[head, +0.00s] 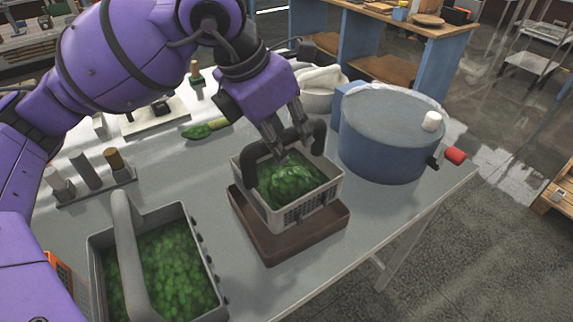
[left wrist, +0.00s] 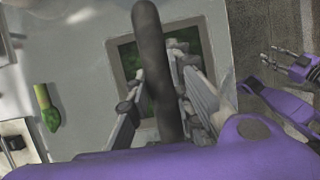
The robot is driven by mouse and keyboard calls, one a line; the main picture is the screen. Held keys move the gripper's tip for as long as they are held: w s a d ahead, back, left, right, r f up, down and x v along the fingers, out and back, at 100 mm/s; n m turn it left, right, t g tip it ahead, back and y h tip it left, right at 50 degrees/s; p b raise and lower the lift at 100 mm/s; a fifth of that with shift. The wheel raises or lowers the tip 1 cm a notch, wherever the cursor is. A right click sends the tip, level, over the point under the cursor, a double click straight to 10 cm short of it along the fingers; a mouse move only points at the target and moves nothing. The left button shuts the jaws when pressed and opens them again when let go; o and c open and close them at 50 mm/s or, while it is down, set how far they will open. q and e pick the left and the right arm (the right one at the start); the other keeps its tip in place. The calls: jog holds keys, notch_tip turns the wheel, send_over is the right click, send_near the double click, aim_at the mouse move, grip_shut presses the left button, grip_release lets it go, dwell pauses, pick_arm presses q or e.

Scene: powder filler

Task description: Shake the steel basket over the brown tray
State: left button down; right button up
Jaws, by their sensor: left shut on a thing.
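The steel basket (head: 312,211), a light grey box with slotted sides, holds green leafy pieces and sits level over the brown tray (head: 270,243). I cannot tell whether it touches the tray or hovers just above it. My left gripper (head: 288,143) is shut on the basket's dark arched handle (head: 252,168). In the left wrist view the handle (left wrist: 150,40) runs between the fingers of the left gripper (left wrist: 168,110), with the basket behind it. My right gripper (left wrist: 275,57) shows only at the right of the left wrist view; its fingers look apart and empty.
A grey bin (head: 205,268) of green pieces with a thick grey handle stands at front left. A blue round drum (head: 385,150) stands close right of the basket. Bare table lies in front.

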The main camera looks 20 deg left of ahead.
pick_arm(q)
jog(key=shift+d+r, duration=0.1)
